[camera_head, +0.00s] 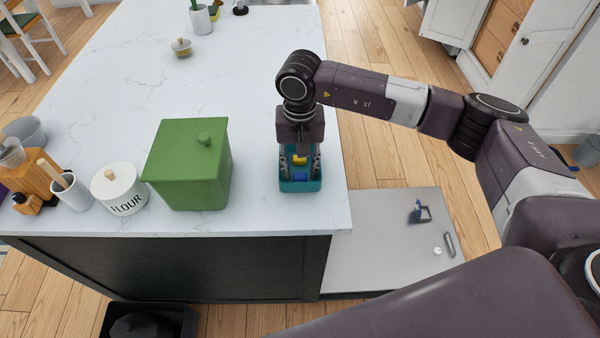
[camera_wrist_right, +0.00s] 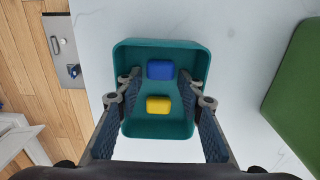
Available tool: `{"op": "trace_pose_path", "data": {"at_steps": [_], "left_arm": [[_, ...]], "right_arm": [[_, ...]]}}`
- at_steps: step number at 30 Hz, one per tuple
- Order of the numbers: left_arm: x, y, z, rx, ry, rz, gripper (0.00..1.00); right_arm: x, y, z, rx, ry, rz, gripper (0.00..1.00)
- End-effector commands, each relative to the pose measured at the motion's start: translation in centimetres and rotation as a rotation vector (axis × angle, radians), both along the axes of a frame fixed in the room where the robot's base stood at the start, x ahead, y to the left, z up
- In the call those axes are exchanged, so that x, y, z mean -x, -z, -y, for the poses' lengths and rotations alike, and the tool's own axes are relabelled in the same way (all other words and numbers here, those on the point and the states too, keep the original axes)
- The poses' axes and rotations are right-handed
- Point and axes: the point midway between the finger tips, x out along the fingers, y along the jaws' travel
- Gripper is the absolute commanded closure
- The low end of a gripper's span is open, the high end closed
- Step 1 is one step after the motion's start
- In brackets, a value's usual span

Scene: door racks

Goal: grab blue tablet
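A small blue tablet (camera_wrist_right: 160,69) lies in a teal tray (camera_wrist_right: 160,128) on the white countertop. It also shows in the head view (camera_head: 301,178), near the tray's front end. A yellow tablet (camera_wrist_right: 158,105) lies beside it in the tray, apart from it, and shows in the head view (camera_head: 300,160). My right gripper (camera_wrist_right: 155,85) points down over the tray (camera_head: 300,186). Its fingers are apart, with one on each side of the tablets. No contact with the blue tablet shows. The left gripper is not in view.
A green lidded box (camera_head: 188,170) stands left of the tray on the counter (camera_head: 130,60). A flour canister (camera_head: 118,188) and a utensil cup (camera_head: 72,192) stand farther left. The counter's right edge is close to the tray. The counter behind the green box is mostly clear.

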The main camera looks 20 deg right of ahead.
Motion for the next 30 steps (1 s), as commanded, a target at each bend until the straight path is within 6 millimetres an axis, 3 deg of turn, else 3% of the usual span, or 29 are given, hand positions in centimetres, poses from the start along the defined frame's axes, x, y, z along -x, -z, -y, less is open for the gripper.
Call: {"op": "trace_pose_path", "data": {"at_steps": [5,11,23,30], "left_arm": [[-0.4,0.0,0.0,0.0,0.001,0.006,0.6],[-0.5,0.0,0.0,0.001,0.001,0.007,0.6],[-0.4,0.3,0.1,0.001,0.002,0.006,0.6],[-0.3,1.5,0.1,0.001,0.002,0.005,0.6]], "right_arm": [[0.0,0.1,0.0,0.0,0.0,0.0,0.65],[0.0,0.0,0.0,0.0,0.0,0.0,0.87],[-0.1,-0.4,0.0,-0.002,0.0,0.002,0.87],[-0.2,-3.6,-0.1,-0.002,-0.001,0.007,0.87]]}}
